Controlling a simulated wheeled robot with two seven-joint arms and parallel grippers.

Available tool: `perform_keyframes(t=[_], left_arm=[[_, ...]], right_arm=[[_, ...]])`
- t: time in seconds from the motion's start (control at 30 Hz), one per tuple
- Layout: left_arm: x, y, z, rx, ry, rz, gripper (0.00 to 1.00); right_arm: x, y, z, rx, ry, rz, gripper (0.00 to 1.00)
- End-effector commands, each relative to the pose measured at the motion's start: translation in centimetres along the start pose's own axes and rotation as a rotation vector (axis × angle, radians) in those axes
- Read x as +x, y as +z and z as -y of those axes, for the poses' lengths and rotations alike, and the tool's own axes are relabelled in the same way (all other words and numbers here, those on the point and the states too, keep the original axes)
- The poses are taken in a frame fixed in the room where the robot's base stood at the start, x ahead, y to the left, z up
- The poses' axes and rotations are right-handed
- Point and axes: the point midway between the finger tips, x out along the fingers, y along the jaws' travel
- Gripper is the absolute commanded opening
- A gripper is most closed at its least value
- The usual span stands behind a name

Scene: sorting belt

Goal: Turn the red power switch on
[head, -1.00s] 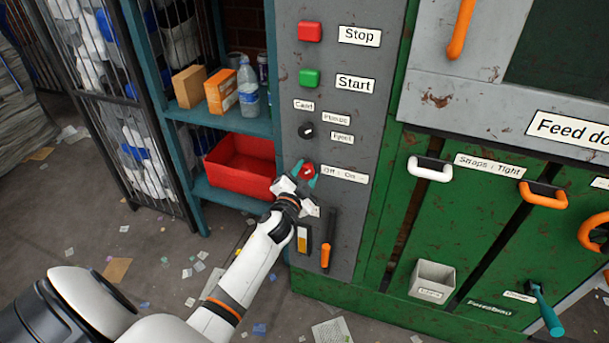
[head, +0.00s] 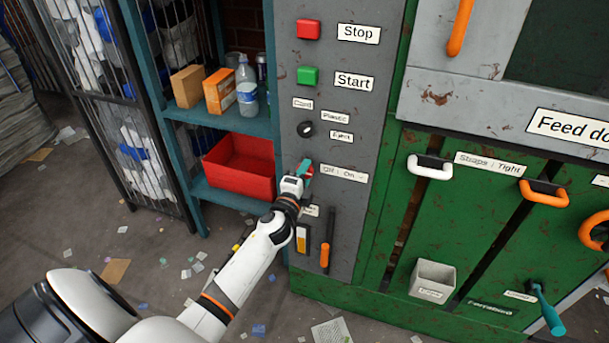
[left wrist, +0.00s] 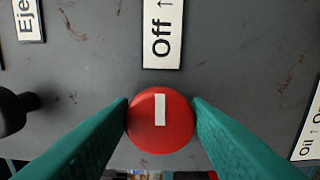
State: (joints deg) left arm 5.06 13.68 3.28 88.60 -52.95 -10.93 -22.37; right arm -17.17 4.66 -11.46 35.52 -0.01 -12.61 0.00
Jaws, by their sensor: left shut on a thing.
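The red power switch is a round knob (left wrist: 175,135) with a white mark. In the left wrist view it sits between the two teal fingers of my left gripper (left wrist: 160,118), which is shut on it. The white mark points up in that view, towards the "Off / On" label (left wrist: 162,35). In the head view my left gripper (head: 305,171) is at the switch on the grey panel, just left of the same label (head: 344,173). The gripper hides most of the switch there. My right gripper is not in view.
Above on the panel are a dark selector knob (head: 305,129), a green Start button (head: 308,76) and a red Stop button (head: 308,29). An orange-handled lever (head: 325,255) is below. A shelf with a red bin (head: 238,168) stands to the left.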

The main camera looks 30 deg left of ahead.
Motion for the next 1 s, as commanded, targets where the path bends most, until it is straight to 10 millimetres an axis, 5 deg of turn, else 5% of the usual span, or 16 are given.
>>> perform_keyframes(t=[0.63, 0.67, 0.77, 1.0], left_arm=[[-0.08, 0.03, 0.25, 0.049, -0.004, 0.001, 0.21], [-0.08, 0.03, 0.25, 0.049, -0.004, 0.001, 0.48], [-0.06, 0.03, 0.21, 0.048, -0.003, 0.001, 0.64], [-0.04, 0.01, 0.11, 0.046, -0.001, 0.0, 0.64]], right_arm=[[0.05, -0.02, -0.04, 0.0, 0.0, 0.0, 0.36], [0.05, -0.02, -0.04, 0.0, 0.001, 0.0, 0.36], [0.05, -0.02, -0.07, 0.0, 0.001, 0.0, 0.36], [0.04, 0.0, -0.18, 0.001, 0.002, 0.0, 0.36]])
